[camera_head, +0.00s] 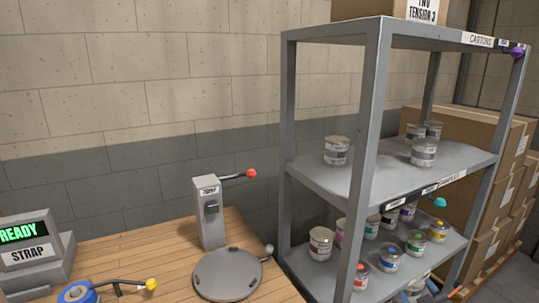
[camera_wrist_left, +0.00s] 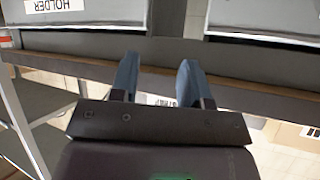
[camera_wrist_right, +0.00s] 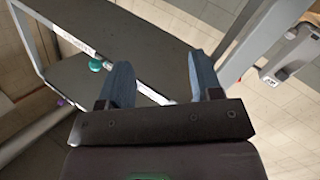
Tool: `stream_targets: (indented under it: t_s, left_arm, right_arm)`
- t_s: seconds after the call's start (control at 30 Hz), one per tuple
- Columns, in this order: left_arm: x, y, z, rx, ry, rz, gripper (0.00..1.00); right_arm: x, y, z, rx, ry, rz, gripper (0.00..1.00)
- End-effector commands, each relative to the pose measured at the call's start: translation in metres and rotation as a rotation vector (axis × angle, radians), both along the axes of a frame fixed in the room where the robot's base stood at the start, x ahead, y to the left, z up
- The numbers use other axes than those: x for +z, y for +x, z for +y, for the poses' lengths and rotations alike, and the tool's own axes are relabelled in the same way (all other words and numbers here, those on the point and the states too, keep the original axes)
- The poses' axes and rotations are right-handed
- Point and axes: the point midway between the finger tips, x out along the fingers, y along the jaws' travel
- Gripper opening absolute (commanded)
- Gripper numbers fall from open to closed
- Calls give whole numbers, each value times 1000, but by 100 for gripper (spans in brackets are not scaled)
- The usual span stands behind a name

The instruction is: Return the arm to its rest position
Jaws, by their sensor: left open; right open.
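My left gripper (camera_wrist_left: 157,78) is open and empty in the left wrist view. Its two blue fingers stand apart in front of a dark ledge below grey units, one labelled HOLDER (camera_wrist_left: 55,5). My right gripper (camera_wrist_right: 161,75) is open and empty in the right wrist view. Its blue fingers point towards the grey rack's shelf (camera_wrist_right: 125,45), with no can between them.
The grey rack (camera_head: 372,105) holds several cans, some with coloured lids, on two shelves. Coloured knobs stick out, such as a teal one (camera_head: 440,202). Left of it, a wooden table (camera_head: 130,255) bears a press-like device (camera_head: 210,215), a round plate (camera_head: 228,275) and a READY display (camera_head: 25,232). Cartons (camera_head: 505,185) stand at right.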

Motion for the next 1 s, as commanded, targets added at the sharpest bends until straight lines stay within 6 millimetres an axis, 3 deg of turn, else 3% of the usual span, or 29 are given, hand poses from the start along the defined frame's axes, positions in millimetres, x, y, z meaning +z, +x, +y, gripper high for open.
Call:
stream_targets:
  t_s: [0.03,0.2,0.33,0.5,0.7,1.0]
  left_arm:
    - [0,0,0,0,0,-1,43]
    - [0,0,0,0,0,-1,43]
    - [0,0,0,0,0,-1,43]
    - [0,-1,0,0,0,2,43]
    - [-2,-4,1,2,0,8,43]
    - [-2,-5,1,2,0,9,43]
  right_arm:
    - [-25,-19,16,11,63,50,59]
    - [-90,-84,67,33,258,201,59]
    - [-128,-136,99,27,367,300,59]
    - [-157,-184,114,-4,420,385,59]
    - [-167,-202,112,-25,427,417,59]
    - [-167,-202,112,-24,425,416,59]
